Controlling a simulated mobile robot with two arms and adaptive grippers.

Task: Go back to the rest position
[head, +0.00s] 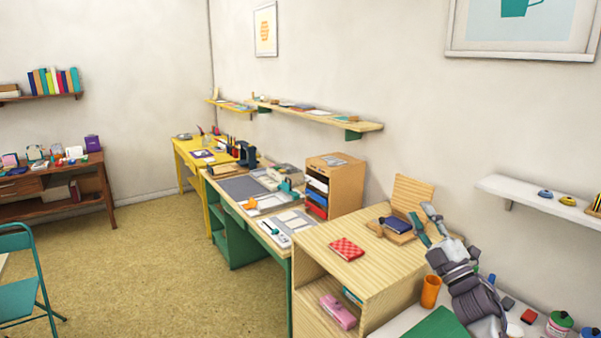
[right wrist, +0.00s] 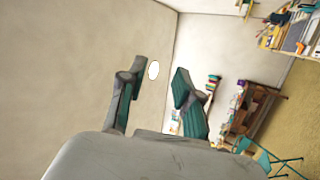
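My right gripper (head: 424,226) is raised at the right of the head view, over the front of the light wooden cabinet. In the right wrist view its two grey and teal fingers (right wrist: 160,84) stand apart with nothing held between them. Beyond them are a bare wall and the far side of the room. My left gripper is in neither view.
A dark blue pad (head: 397,225) on a wooden stand and a red checked pad (head: 347,249) lie on the cabinet top (head: 318,240). An orange cup (head: 431,291) stands close to my right arm. A white shelf (head: 535,193) is at the right. The floor (head: 150,270) at the left is mostly open, with a teal chair (head: 22,290) at its edge.

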